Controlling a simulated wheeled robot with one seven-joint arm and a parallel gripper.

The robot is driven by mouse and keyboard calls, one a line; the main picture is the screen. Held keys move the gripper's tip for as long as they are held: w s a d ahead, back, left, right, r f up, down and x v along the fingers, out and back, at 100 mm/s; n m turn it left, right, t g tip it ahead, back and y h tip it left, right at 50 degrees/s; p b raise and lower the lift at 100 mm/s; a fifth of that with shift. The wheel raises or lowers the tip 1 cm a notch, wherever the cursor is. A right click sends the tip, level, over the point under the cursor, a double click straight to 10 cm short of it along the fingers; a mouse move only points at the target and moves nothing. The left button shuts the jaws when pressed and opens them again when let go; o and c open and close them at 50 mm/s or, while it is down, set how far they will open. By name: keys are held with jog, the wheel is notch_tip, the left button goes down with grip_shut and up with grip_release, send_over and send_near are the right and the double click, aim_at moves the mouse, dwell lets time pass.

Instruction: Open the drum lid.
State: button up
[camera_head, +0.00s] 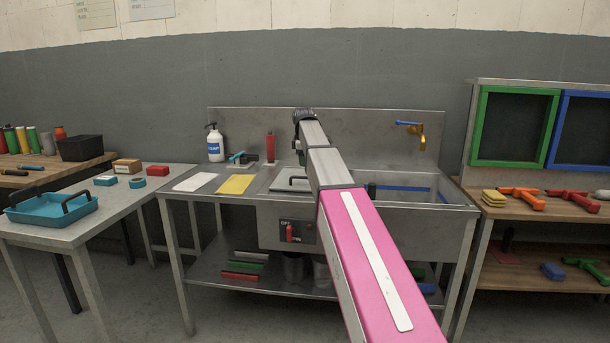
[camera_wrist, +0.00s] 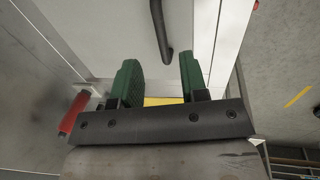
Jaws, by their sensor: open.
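The drum lid (camera_head: 283,187) is a pale flat panel with a dark bar handle (camera_head: 297,179), set in the metal sink unit. It appears shut and is partly hidden by my arm in the head view. In the wrist view the pale lid (camera_wrist: 108,28) fills the upper middle, with its dark handle (camera_wrist: 158,24) bent at the near end. My gripper (camera_wrist: 158,62) is open and empty, its green fingers on either side of the line of the handle's near end. Whether they touch it cannot be told. In the head view my arm hides the fingers.
A yellow cloth (camera_head: 235,184) and a white sheet (camera_head: 195,182) lie on the left counter. A brass tap (camera_head: 419,137) is at the right. A red switch (camera_head: 292,232) sits on the front panel.

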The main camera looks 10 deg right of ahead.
jog(key=f, duration=0.3)
jog(key=w+f, duration=0.1)
jog(key=f, duration=0.2)
jog(key=shift+w+d+f, duration=0.15)
jog(key=shift+d+f, duration=0.05)
jog(key=shift+f, duration=0.2)
jog(key=shift+c, duration=0.3)
grip_shut()
